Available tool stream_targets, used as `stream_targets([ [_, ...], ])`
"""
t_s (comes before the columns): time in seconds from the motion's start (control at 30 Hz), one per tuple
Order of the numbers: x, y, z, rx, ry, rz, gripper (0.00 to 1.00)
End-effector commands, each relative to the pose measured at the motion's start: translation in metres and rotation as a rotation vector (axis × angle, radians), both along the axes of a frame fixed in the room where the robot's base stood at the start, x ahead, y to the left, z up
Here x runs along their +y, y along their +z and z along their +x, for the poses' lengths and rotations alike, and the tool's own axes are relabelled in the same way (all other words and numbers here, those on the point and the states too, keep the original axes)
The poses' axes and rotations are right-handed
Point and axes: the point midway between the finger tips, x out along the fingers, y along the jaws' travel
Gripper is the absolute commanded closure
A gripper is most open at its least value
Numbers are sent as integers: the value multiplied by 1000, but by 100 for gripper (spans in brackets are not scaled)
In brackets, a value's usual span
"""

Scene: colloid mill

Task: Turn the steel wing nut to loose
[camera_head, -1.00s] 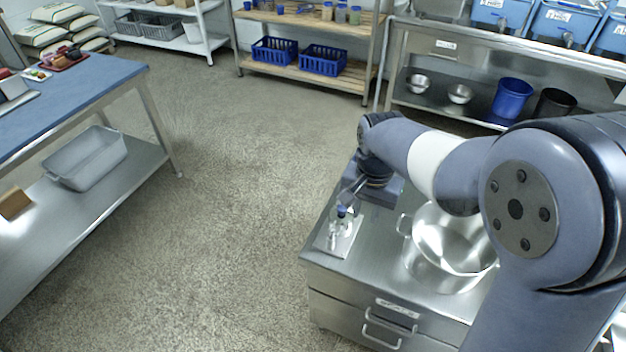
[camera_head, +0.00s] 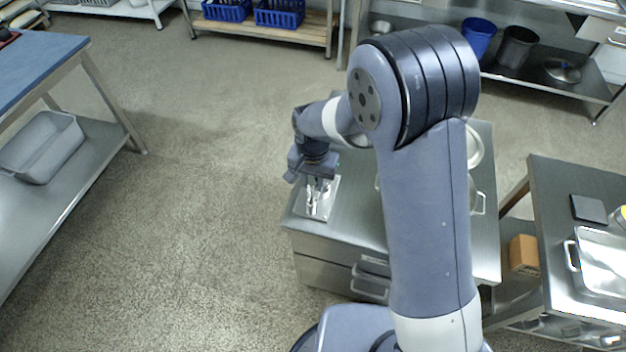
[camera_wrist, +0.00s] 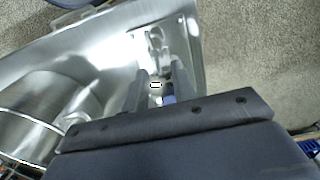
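A small metal plate (camera_head: 326,208) lies at the left front corner of the steel cabinet top. A bright steel fitting (camera_wrist: 157,42) stands on it and also shows in the head view (camera_head: 311,203). The steel wing nut cannot be told apart from this fitting. My gripper (camera_head: 316,184) is pitched down at the plate, close over the fitting. In the wrist view my gripper's two fingers (camera_wrist: 160,73) are apart, with the fitting just beyond their tips. A small blue part (camera_wrist: 168,99) shows between the fingers; contact cannot be told.
A large steel pot (camera_wrist: 35,112) stands on the cabinet top (camera_head: 345,222) beside the plate, partly hidden by my arm in the head view. A steel table (camera_head: 560,185) with a pan (camera_head: 600,262) stands at right. A blue-topped table (camera_head: 40,60) is at left. Open floor lies between.

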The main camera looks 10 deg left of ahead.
Motion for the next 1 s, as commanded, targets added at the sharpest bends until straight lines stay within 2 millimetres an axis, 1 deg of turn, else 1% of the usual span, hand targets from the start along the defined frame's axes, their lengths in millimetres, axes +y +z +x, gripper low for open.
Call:
stream_targets([
  [0.1,0,-4,0,-1,0,0,75],
  [0.33,0,-4,0,-1,0,1,75],
  [0.63,0,-4,0,-1,0,1,99],
  [1.0,0,-4,0,-1,3,1,100],
])
